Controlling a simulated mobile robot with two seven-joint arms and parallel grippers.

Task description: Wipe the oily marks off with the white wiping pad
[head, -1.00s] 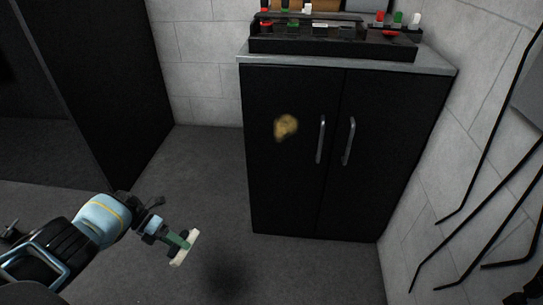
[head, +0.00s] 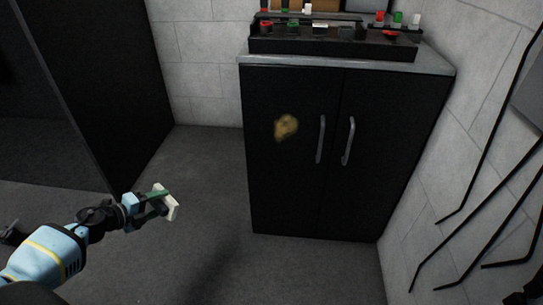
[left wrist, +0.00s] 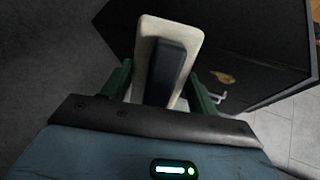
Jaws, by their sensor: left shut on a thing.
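One oily mark (head: 286,127), a yellow-brown smear, is on the left door of the black cabinet (head: 290,185), left of the door handles. It also shows in the left wrist view (left wrist: 223,77). My left gripper (head: 160,203) is shut on the white wiping pad (head: 171,203) by its dark handle (left wrist: 167,72). The pad's white plate (left wrist: 150,30) faces away from the gripper. Pad and gripper are in the air, left of the cabinet and apart from it. My right gripper is not in view.
A control panel (head: 330,47) with coloured buttons stands on the cabinet top. Two metal handles (head: 320,140) stick out from the doors. Black bars (head: 478,200) run along the right wall. A dark panel (head: 110,90) stands at the left. The floor before the cabinet is clear.

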